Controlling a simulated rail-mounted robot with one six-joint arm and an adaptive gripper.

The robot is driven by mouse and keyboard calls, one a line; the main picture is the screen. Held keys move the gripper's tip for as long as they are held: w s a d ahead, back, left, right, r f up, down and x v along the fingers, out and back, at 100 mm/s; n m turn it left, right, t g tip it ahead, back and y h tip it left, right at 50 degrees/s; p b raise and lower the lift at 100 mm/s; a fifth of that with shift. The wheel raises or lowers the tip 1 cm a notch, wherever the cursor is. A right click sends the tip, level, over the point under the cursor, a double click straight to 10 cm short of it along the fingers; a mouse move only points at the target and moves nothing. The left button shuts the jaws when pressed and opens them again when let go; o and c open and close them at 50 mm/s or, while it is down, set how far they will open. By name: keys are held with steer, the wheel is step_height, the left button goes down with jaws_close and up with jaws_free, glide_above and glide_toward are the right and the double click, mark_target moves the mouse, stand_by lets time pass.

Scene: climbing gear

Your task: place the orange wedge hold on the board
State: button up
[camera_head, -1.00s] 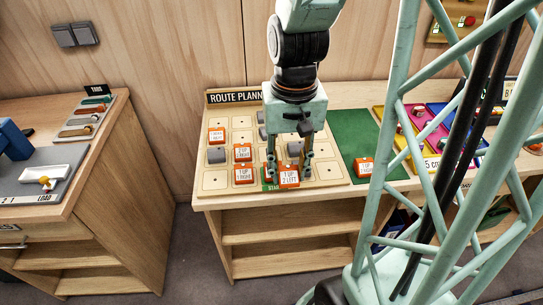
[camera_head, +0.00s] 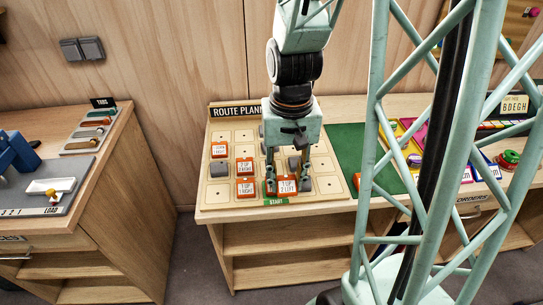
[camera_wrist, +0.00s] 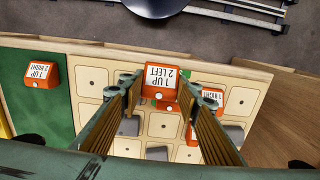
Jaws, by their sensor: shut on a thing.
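My gripper (camera_head: 287,186) is shut on an orange wedge hold (camera_head: 287,184) with a white label reading "1 UP 2 LEFT". The wedge also shows between the fingertips in the wrist view (camera_wrist: 162,82). It is over the front row of the wooden route planner board (camera_head: 330,186), just behind the green START label (camera_head: 276,201). I cannot tell whether it touches the board. A "1 UP 1 RIGHT" wedge (camera_head: 246,188) sits close to its left in the head view.
Grey blocks, one (camera_head: 218,169) and another (camera_head: 294,163), stand on board squares. A green mat (camera_head: 347,145) lies right of the board, with another orange wedge (camera_wrist: 41,75) on it. My green lattice column hides part of the table's right side. A second bench (camera_head: 75,175) stands at left.

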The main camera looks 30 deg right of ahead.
steer(key=shift+w+d+r+p, duration=0.1)
steer(key=shift+w+p, duration=0.3)
steer(key=shift+p, duration=0.45)
steer(key=w+p, duration=0.1)
steer(key=p, duration=0.1)
steer(key=w+p, duration=0.1)
steer(key=p, duration=0.2)
steer(key=shift+d, duration=0.3)
steer(key=shift+w+p, duration=0.1)
steer(key=shift+p, duration=0.3)
steer(key=p, duration=0.1)
steer(key=w+p, duration=0.2)
steer(key=shift+w+d+f, duration=0.15)
steer(key=shift+d+f, duration=0.15)
steer(key=shift+d, duration=0.05)
steer(key=w, duration=0.2)
steer(key=w+d, duration=0.1)
steer(key=w, duration=0.1)
steer(key=w+d, duration=0.1)
steer(key=w, duration=0.2)
steer(key=shift+f, duration=0.4)
steer(key=shift+w+d, duration=0.15)
steer(key=shift+w, duration=0.3)
steer(key=shift+f, duration=1.85)
steer(key=shift+f+b, duration=0.15)
steer(key=shift+b, duration=0.2)
